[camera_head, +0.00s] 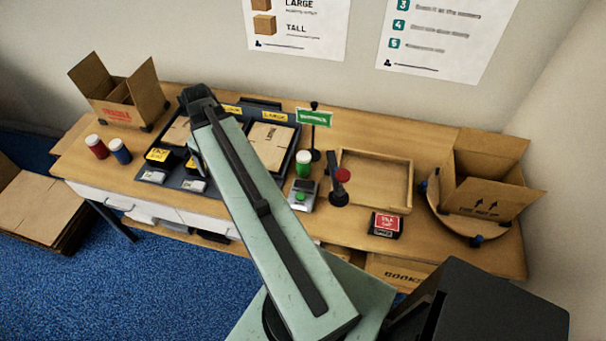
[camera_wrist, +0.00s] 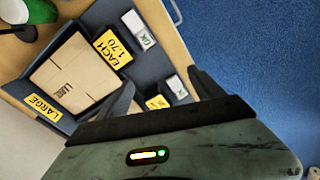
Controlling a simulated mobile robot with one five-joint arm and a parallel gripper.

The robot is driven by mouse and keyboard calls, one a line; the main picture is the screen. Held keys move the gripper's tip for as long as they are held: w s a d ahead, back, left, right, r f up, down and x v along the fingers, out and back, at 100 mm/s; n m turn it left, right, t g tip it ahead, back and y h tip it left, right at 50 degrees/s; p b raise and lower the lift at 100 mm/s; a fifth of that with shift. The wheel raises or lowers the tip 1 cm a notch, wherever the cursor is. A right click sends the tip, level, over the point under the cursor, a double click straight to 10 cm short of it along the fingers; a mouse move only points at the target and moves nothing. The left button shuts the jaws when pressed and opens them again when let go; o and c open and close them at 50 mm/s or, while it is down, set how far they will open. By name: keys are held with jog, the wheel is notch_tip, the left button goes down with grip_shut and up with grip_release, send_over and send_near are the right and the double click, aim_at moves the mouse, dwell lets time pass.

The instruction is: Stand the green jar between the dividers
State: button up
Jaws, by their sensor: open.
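The green jar (camera_head: 303,164) has a white lid and stands upright on the table, right of the dark tray. Part of a green thing with white beside it, likely the jar, shows at the top left corner of the wrist view (camera_wrist: 41,12). An open carton (camera_head: 131,111) with red print stands at the table's left end; upright cardboard dividers (camera_head: 117,90) show inside it. My gripper (camera_wrist: 160,90) is open and empty, above the dark tray with the carton blanks, apart from the jar. Its fingers are hidden in the head view.
Red (camera_head: 97,148) and blue (camera_head: 120,152) jars stand near the left carton. A dark tray (camera_head: 286,166) holds flat blanks. A green sign (camera_head: 314,118), wooden tray (camera_head: 407,192) and red-knobbed device (camera_head: 340,187) lie right. Another open carton (camera_head: 482,196) stands on a round board.

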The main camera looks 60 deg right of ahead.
aim_at(303, 162)
jog(key=shift+t, duration=0.4)
jog(key=s+d+f+b, duration=0.2)
jog(key=s+d, duration=0.4)
jog(key=d, duration=0.2)
jog(key=s+d+f+b, duration=0.2)
jog(key=s+d+f, duration=0.1)
jog(key=s+d, duration=0.4)
jog(key=s+d+f+b, duration=0.2)
jog(key=s+d, duration=0.4)
jog(key=d, duration=0.3)
jog(key=shift+s+d+f, duration=0.2)
jog(key=shift+d+f, duration=0.05)
jog(key=shift+f, duration=0.3)
jog(key=f+b, duration=0.2)
jog(key=w+f+b, duration=0.1)
jog(key=f+b, duration=0.5)
jog(key=shift+w, duration=0.25)
jog(key=shift+r, duration=0.2)
grip_shut()
notch_tip(303, 162, up, 10)
jog(key=p, duration=1)
jog(key=shift+r, duration=0.1)
